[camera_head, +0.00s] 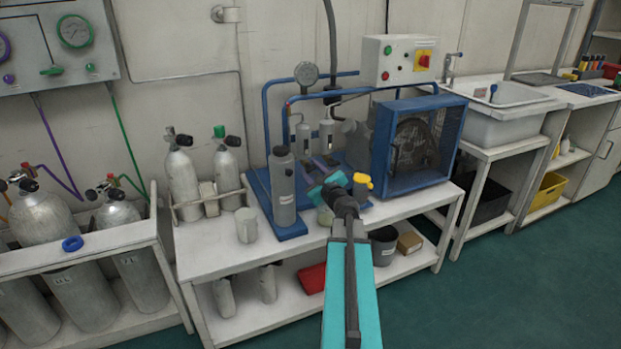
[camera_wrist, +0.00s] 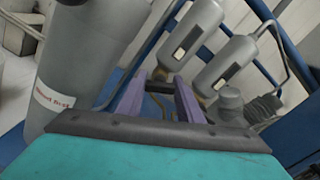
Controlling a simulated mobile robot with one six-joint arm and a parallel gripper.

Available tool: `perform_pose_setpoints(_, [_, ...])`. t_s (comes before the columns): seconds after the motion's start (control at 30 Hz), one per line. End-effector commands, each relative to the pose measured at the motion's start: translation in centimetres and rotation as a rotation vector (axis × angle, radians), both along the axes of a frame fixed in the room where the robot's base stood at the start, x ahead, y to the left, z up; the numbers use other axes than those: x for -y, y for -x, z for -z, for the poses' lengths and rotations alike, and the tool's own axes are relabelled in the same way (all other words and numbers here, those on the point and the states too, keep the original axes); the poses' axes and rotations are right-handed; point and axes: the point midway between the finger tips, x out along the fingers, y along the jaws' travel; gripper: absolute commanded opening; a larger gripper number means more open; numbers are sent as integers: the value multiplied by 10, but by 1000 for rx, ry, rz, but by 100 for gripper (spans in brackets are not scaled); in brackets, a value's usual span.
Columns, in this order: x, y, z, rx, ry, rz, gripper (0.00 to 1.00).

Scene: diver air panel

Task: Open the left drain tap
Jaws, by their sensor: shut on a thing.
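The left drain tap (camera_wrist: 161,74) is a small dark and brass piece at the foot of the left bottle. My gripper (camera_wrist: 160,82) has its two purple fingers on either side of it and is shut on it. The tap's lever angle cannot be made out. In the head view my wrist hides the taps.
A large grey cylinder (camera_head: 283,190) with a label stands close left of my gripper. The blue compressor cage (camera_head: 420,140) stands to the right. A yellow-topped container (camera_head: 362,185) and a white cup (camera_head: 246,225) are on the bench.

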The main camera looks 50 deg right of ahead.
Motion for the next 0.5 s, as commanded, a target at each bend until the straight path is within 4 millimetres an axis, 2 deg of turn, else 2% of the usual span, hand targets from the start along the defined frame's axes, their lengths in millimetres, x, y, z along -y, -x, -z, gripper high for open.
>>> perform_pose_setpoints(0.5, [-1, -2, 4, -152, 387, -2, 10])
